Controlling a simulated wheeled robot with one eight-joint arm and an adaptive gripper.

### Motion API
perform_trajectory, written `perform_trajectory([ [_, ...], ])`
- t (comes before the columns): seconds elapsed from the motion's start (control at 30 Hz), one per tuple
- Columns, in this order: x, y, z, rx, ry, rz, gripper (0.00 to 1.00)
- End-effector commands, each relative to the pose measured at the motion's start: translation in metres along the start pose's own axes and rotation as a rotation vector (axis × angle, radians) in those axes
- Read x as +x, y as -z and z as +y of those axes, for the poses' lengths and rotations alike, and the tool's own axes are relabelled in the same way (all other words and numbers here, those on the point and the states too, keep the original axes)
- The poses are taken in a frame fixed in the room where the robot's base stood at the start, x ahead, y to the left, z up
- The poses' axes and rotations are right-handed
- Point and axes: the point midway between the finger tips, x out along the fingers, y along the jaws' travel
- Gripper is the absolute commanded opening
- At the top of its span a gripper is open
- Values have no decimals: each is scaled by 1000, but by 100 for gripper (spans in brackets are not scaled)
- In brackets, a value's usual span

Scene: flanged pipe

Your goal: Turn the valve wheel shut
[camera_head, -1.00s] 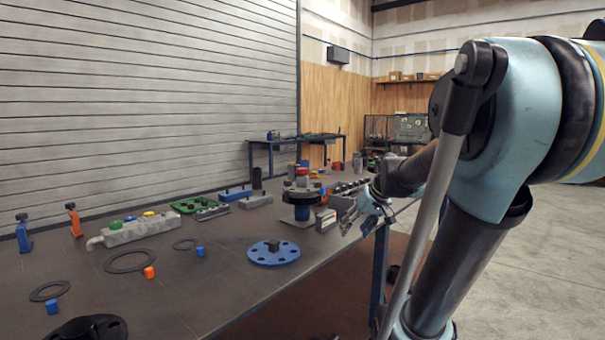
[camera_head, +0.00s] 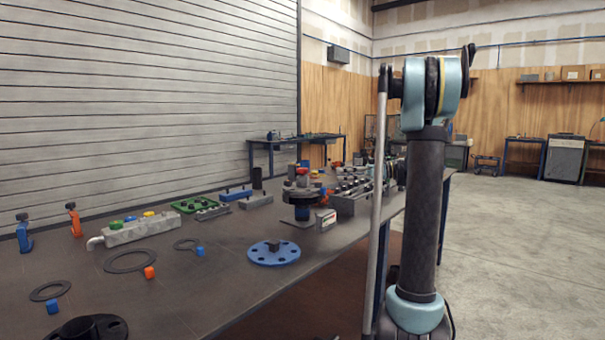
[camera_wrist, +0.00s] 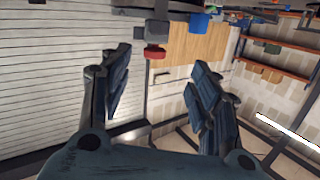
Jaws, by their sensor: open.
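A dark flanged pipe assembly (camera_head: 302,200) with a blue lower part stands upright on the workbench, right of the table's middle in the head view. A small round red part (camera_head: 302,171) sits on its top; I cannot tell for sure whether it is the valve wheel. In the wrist view, which is turned over, a red part (camera_wrist: 156,52) hangs under a dark body at top centre, apparently the same one. My gripper (camera_wrist: 162,60) is open and empty, its two fingers wide apart. The red part appears beyond the fingertips, apart from them. The head view does not show my gripper.
A blue holed flange (camera_head: 262,256) lies in front of the assembly near the bench edge. A grey manifold (camera_head: 140,229) with green and yellow caps, dark rings and small blocks lie left. A grey rack (camera_head: 345,204) stands right. Open floor (camera_head: 520,270) lies right of the bench.

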Motion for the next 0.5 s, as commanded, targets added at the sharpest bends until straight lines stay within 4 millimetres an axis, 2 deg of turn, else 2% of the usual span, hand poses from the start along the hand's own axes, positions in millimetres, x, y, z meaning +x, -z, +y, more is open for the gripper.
perform_trajectory([
  [0.1,-11,6,10,-80,30,65,56],
  [0.27,-16,10,14,-134,48,107,56],
  [0.37,-11,11,14,-141,51,112,56],
  [0.5,6,13,13,-140,52,111,56],
])
